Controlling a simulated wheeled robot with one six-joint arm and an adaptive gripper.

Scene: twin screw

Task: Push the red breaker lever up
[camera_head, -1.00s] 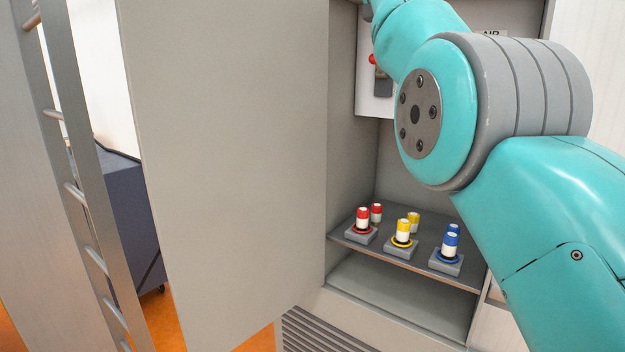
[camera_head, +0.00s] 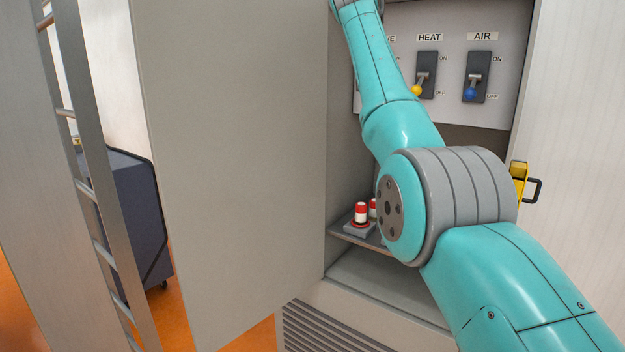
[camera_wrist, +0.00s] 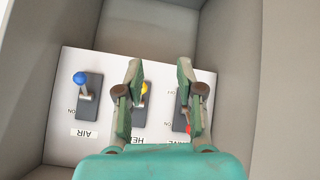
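The red breaker lever (camera_wrist: 188,128) shows in the wrist view as a small red bit beside the right finger of my gripper (camera_wrist: 159,68), which hides most of it. Its knob sits at the end of its switch nearest the upside-down label, the upper end. My gripper is open, its two fingers apart in front of the panel (camera_wrist: 108,63), over the yellow and red switches. I cannot tell whether a finger touches the red lever. In the head view my arm hides the red lever.
The blue lever (camera_head: 470,92) under AIR points down to OFF, as does the yellow one under HEAT. Cabinet walls close in around the panel. Red-and-white plugs (camera_head: 361,213) stand on the shelf below. The open cabinet door (camera_head: 230,150) is on the left.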

